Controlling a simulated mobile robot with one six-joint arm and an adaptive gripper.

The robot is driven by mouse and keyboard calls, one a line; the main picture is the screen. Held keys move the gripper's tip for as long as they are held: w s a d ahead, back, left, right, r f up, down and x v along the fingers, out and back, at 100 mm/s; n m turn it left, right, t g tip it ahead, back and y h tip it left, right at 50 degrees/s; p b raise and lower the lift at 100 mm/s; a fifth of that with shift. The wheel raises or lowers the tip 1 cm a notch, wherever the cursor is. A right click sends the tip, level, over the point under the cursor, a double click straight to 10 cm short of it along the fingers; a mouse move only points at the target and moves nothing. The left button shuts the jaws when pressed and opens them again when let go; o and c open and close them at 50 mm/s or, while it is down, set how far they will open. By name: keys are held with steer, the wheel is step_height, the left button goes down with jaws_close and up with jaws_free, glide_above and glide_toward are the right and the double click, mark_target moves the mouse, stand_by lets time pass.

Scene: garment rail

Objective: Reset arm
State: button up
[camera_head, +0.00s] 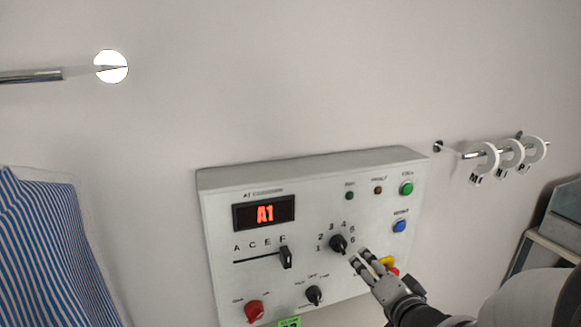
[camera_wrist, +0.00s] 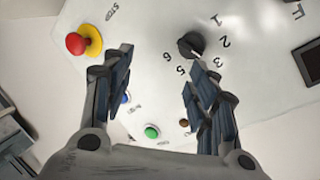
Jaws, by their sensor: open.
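My gripper (camera_head: 365,261) is at the lower right of a white control panel (camera_head: 310,165) in the head view. In the wrist view my gripper (camera_wrist: 160,72) is open, with nothing between its fingers. A black rotary knob (camera_head: 338,244) with numbers around it is just left of the fingertips; in the wrist view the knob (camera_wrist: 190,44) lies just past the right fingertip. I cannot tell whether they touch. A red stop button on a yellow base (camera_wrist: 82,41) lies beyond the left finger; in the head view my gripper partly hides it.
White rings (camera_head: 512,153) hang on a rail at right. Striped cloth (camera_head: 50,250) hangs at left.

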steer(key=s+a+n+g+h, duration=0.1)
steer(key=s+a+n+g, duration=0.3)
steer(key=s, duration=2.4)
steer(key=n+g, duration=0.5)
steer(key=g, duration=0.1)
steer(key=shift+s+a+r+h, duration=0.15)
steer(key=shift+a+r+h, duration=0.05)
steer(key=shift+h, duration=0.1)
